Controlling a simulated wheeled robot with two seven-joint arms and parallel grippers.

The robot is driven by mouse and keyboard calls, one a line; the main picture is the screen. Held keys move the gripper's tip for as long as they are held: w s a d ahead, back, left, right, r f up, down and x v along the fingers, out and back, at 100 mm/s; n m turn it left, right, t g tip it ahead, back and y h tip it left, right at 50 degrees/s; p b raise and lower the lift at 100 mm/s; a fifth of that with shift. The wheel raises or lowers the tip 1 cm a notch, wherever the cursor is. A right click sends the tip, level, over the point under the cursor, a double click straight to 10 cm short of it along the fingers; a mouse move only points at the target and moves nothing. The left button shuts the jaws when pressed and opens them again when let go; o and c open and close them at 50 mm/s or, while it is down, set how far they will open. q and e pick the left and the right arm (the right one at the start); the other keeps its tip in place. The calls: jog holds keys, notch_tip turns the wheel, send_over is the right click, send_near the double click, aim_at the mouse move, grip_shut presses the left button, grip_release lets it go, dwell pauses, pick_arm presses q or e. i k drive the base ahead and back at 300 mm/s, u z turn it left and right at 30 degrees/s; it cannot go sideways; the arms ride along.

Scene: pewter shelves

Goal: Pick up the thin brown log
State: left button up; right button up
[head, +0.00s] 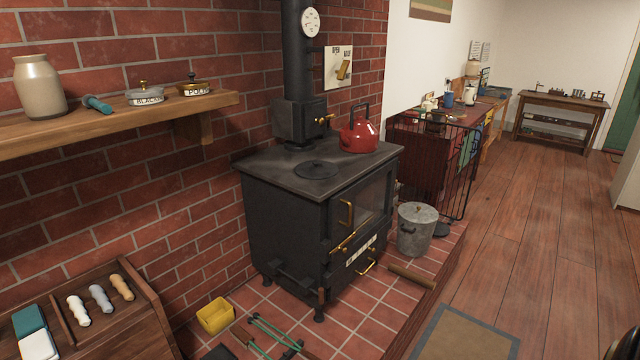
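The thin brown log (411,276) lies on its side on the red tiled hearth, near the hearth's right edge. It is in front of the black stove and just below the lidded grey metal bucket, and looks fully uncovered. I see no gripper on it or near it. Neither my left gripper nor my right gripper can be made out. A dark and white piece cut off at the bottom right corner may be part of my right arm, but no fingers show there.
The black stove (285,215) carries a red kettle (358,135). The grey bucket (416,232) stands behind the log. A yellow box (215,316) and green-handled tools (268,332) lie on the hearth's left. A mat (465,335) lies on the wooden floor, which is open at right.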

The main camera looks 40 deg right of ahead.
aim_at(397, 269)
jog(key=z, duration=1.8)
